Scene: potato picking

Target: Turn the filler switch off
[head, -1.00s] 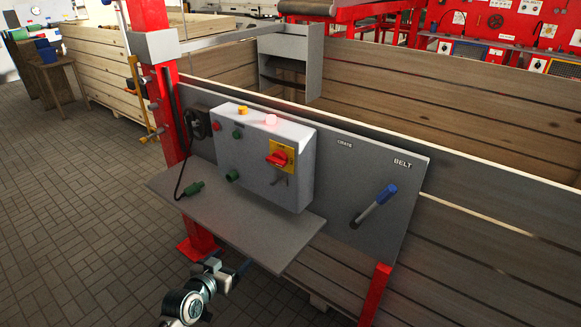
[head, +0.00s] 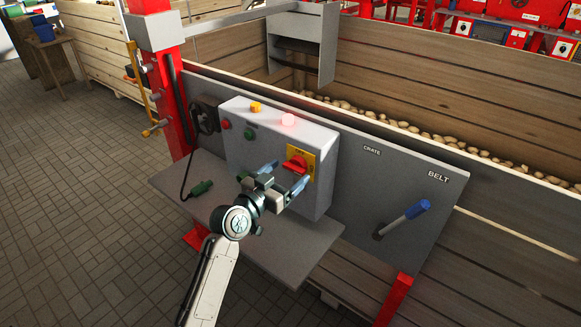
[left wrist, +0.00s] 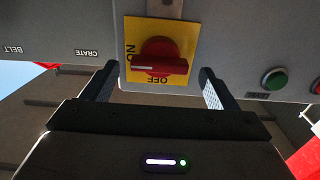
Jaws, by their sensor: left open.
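The filler switch (head: 297,163) is a red rotary handle on a yellow plate (left wrist: 185,28), on the front of a grey control box (head: 322,196). In the left wrist view the red handle (left wrist: 160,65) lies crosswise, its white mark toward the ON side; OFF is printed below it. My left gripper (head: 286,176) is open just in front of the switch. In the left wrist view its two fingers (left wrist: 156,88) stand at either side of the handle, with gaps on both sides. My right gripper is not in view.
A grey shelf (head: 215,207) lies below, and a blue-handled lever (head: 404,217) is at right. Potatoes (head: 400,125) lie behind the panel.

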